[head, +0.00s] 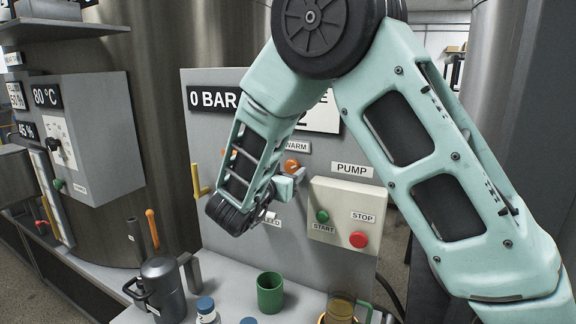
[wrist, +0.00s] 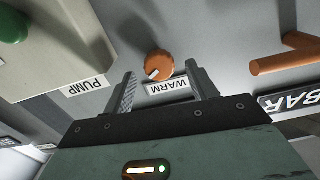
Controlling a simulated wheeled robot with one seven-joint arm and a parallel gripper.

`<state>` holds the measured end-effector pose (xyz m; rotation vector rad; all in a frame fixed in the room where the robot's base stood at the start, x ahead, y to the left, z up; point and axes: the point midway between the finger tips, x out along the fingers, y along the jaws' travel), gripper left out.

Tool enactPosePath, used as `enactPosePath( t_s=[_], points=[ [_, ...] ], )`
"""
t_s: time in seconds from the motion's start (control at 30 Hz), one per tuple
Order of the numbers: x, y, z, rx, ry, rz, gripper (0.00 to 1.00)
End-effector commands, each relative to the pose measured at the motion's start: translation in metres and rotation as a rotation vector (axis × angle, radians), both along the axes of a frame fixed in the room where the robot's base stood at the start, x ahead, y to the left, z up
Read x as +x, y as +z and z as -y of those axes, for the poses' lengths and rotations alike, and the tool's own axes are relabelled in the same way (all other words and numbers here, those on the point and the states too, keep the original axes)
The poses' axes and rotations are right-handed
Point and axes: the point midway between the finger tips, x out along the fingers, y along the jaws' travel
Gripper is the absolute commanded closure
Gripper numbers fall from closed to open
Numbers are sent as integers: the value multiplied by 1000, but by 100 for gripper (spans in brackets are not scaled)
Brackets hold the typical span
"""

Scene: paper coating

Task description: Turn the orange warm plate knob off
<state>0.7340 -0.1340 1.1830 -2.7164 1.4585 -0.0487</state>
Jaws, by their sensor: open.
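The orange warm plate knob (wrist: 158,65) shows in the wrist view, on the grey panel beside a WARM label (wrist: 168,86). It has a white pointer mark on its face. My gripper (wrist: 160,82) is open, with one finger on each side of the label and the knob just beyond the fingertips. I see no contact with the knob. In the head view the knob (head: 292,166) is partly hidden behind my gripper (head: 292,181), below its WARM label.
A pump box (head: 344,222) with a green start button (head: 321,216) and red stop button (head: 358,240) juts out to the right. A yellow-orange handle (head: 198,184) is at the panel's left. A green mug (head: 270,293) and a dark jug (head: 163,290) stand below.

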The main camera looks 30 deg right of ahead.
Motion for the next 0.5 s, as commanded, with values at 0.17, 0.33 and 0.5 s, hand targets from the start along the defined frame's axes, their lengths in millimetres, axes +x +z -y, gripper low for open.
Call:
enactPosePath(
  t_s=[0.17, 0.33, 0.5],
  points=[
    [7, 0, 10, -1, 0, -1, 43],
    [8, -1, 12, -1, 0, -1, 43],
    [7, -1, 11, 0, 0, 0, 54]
  ],
)
